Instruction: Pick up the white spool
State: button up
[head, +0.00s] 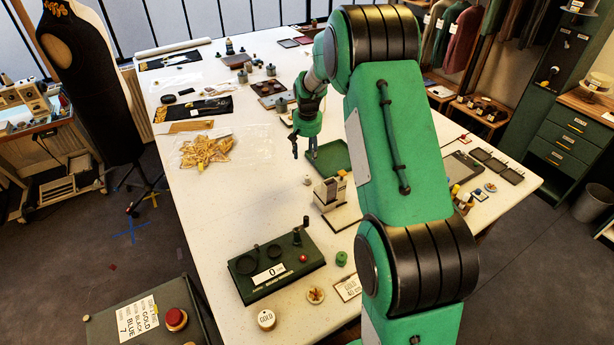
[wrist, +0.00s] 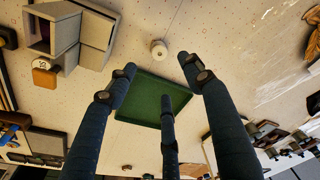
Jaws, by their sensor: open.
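The white spool (wrist: 158,48) is small and pale, with a dark hole in its top. In the wrist view it stands on the white table, just beyond the fingertips, with a thin line running up from it. In the head view a small pale piece that looks like it (head: 307,181) is left of the grey block. My gripper (head: 304,155) is open and empty, above the table near the green tray. In the wrist view its spread fingers (wrist: 157,75) reach up over the tray, and the spool is past them, not between them.
The green tray (head: 318,163) lies under and beside the fingers. A grey block device (head: 326,195) is close right of the spool. A dark green box with rings (head: 275,268) stands nearer. A bag of gold pieces (head: 205,151) is to the left. The table between is mostly clear.

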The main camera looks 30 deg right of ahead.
aim_at(307, 176)
jog(key=shift+w+d+f, duration=0.25)
jog(key=shift+d+f, duration=0.35)
jog(key=shift+f, duration=0.2)
jog(key=shift+w+d+f, duration=0.1)
jog(key=shift+w+f, duration=0.05)
jog(key=shift+f, duration=1.25)
jog(key=shift+w+f, duration=0.2)
jog(key=shift+f, duration=1.25)
jog(key=shift+w+d+f, duration=0.1)
jog(key=shift+w+f, duration=0.05)
jog(key=shift+f, duration=1.25)
jog(key=shift+w+a+f, duration=0.1)
jog(key=shift+w+f, duration=0.05)
jog(key=shift+f, duration=1.2)
jog(key=shift+w+f, duration=0.1)
jog(key=shift+f, duration=1.2)
